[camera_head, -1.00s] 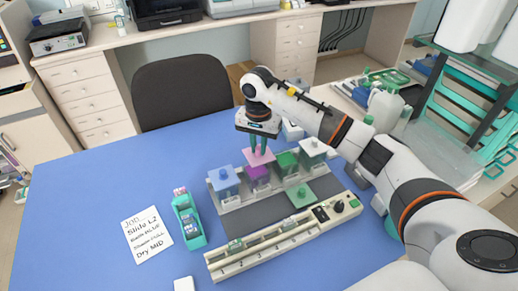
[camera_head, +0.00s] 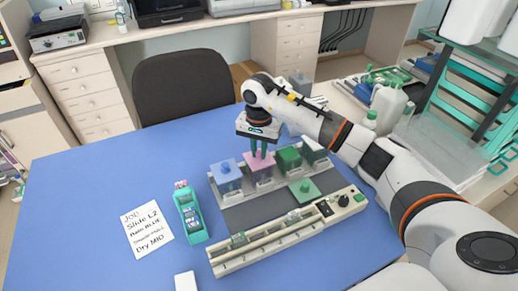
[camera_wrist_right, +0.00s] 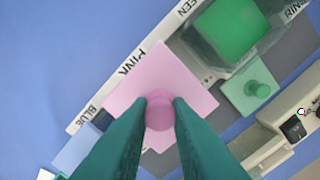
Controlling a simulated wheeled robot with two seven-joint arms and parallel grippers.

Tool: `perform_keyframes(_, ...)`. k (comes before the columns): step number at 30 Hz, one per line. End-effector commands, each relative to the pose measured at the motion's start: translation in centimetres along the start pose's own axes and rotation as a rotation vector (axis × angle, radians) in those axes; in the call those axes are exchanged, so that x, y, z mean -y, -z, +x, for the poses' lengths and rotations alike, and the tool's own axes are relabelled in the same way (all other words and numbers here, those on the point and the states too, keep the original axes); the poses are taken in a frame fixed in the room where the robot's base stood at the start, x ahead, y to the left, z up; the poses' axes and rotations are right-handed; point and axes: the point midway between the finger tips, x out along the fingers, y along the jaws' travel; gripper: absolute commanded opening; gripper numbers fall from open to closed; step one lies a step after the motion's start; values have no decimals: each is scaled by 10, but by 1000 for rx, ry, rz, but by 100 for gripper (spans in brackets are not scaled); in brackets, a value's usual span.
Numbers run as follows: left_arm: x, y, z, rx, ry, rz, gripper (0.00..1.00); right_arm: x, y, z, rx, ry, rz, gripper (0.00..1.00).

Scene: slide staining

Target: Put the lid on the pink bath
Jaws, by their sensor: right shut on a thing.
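The pink lid (camera_head: 258,161) is a square plate with a round knob. My right gripper (camera_head: 259,152) is shut on that knob from above, and both fingers also show in the right wrist view (camera_wrist_right: 160,108). The pink bath (camera_head: 262,178) is the clear box directly under the lid. The lid lies level at the bath's top and covers its opening, but I cannot tell whether it is fully seated. In the right wrist view the lid (camera_wrist_right: 158,75) sits beside the PINK label and hides the bath. My left gripper is not in view.
The green lid (camera_head: 304,189) lies on the dark mat in front. A slide box (camera_head: 190,213) and written note (camera_head: 147,229) lie left.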

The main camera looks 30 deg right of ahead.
Motion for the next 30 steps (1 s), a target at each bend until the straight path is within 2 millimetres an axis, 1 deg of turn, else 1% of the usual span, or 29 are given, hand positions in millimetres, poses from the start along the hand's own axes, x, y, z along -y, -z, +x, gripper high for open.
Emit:
perform_keyframes(10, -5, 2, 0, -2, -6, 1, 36, 0, 0, 0, 0, 0, 0, 0)
perform_keyframes(27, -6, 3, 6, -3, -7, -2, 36, 0, 0, 5, 2, -1, 1, 0)
perform_keyframes(28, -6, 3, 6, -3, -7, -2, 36, 0, 0, 4, 1, -1, 1, 21)
perform_keyframes(30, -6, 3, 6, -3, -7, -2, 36, 0, 0, 4, 1, -1, 0, 32)
